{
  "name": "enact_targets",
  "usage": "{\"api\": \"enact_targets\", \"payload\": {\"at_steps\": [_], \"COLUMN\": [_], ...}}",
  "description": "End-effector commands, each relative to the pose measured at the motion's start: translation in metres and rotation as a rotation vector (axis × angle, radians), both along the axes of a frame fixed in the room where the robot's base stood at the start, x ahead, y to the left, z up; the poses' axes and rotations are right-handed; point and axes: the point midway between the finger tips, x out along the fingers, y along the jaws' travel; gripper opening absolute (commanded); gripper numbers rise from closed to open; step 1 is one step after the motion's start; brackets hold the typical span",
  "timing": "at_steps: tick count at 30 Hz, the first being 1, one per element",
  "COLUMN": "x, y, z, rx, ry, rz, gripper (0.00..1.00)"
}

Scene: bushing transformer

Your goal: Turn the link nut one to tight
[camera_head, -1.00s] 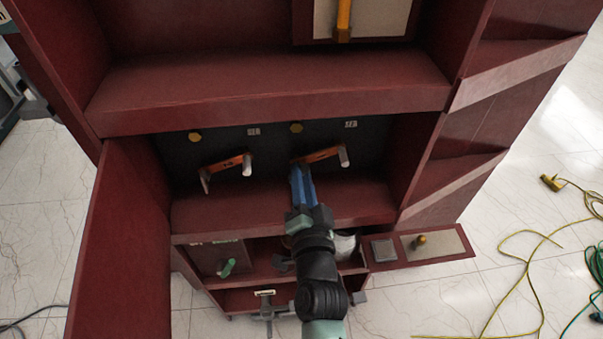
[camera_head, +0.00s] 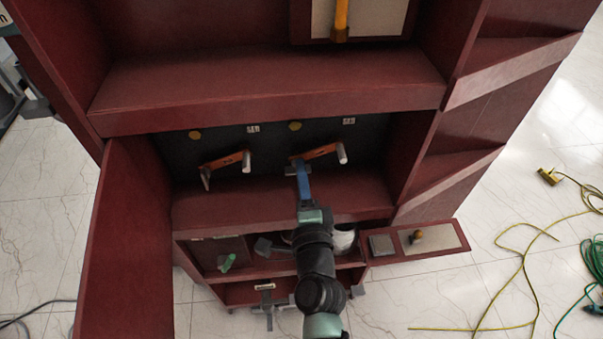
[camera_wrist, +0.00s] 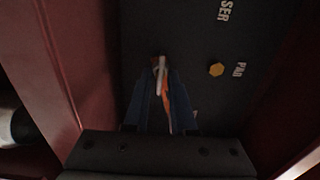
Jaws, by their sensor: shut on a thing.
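Two orange links sit on the dark back panel of the cabinet's middle bay: a left link (camera_head: 225,161) and a right link (camera_head: 318,152), each with a grey peg at its right end. My gripper (camera_head: 298,170) has its blue fingers at the left, lower end of the right link. In the wrist view, the blue fingers of my gripper (camera_wrist: 161,82) are shut on the link nut, with a pale rod and the orange link (camera_wrist: 165,97) between them. The nut itself is mostly hidden by the fingers, and its tightness cannot be seen.
Yellow hex heads (camera_head: 295,126) and small white labels are on the panel above the links. A red shelf (camera_head: 270,90) overhangs the bay. An open red door (camera_head: 125,235) stands at left. A lower drawer panel (camera_head: 420,242) juts out at right.

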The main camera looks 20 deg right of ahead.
Motion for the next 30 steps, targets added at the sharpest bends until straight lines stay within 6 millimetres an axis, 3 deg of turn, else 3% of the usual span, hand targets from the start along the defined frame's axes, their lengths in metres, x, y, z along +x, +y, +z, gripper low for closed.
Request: {"api": "enact_targets", "payload": {"at_steps": [16, 17, 19, 30], "x": [0.0001, 0.0001, 0.0001, -0.0035], "y": [-0.0005, -0.0005, -0.0005, 0.0009], "z": [0.0002, 0.0002, 0.0002, -0.0005], "rx": [0.026, 0.026, 0.026, 0.025], "ry": [-0.008, -0.008, -0.008, -0.007], "rz": [-0.001, -0.001, -0.001, 0.000], "gripper": [0.00, 0.26, 0.38, 0.38]}}
